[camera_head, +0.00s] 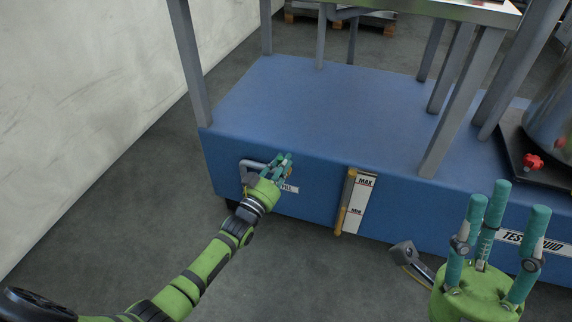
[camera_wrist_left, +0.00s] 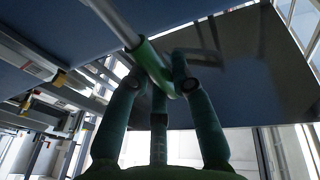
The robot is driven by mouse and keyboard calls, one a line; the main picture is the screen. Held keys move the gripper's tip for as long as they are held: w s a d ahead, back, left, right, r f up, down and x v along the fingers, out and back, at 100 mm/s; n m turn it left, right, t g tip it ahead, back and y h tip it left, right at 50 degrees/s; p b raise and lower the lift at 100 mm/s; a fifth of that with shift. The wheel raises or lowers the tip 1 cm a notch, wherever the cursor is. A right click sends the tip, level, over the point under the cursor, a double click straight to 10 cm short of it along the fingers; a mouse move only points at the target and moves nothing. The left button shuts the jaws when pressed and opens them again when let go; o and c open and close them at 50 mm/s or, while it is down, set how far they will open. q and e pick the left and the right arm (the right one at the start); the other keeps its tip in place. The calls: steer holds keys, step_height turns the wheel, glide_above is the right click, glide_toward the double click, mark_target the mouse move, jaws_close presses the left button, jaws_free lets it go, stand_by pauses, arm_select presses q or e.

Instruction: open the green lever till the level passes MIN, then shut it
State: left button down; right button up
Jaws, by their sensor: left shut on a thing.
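My left gripper (camera_head: 284,164) is at the front of the blue unit, just above the FILL label (camera_head: 288,188). In the left wrist view its fingers are closed around the green lever (camera_wrist_left: 152,62), which sits on a grey metal pipe (camera_wrist_left: 112,18). In the head view the fingers hide most of the lever. The level gauge (camera_head: 352,202) is right of the lever, with a yellowish tube and a white plate marked MAX (camera_head: 366,181) and MIN (camera_head: 356,211). I cannot make out the liquid's top edge. My right gripper (camera_head: 507,205) is empty, fingers spread and pointing up.
The blue unit (camera_head: 300,100) has grey posts rising from it. A red knob (camera_head: 531,162) and a metal vessel (camera_head: 552,115) are at the right. A pale wall (camera_head: 90,90) stands left.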

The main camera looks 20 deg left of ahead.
arm_select(q)
steer(key=shift+a+n, duration=0.15)
steer(key=shift+n, duration=0.15)
steer(key=c, duration=1)
jaws_free()
steer(key=shift+c, duration=0.2)
steer(key=v, duration=1.2)
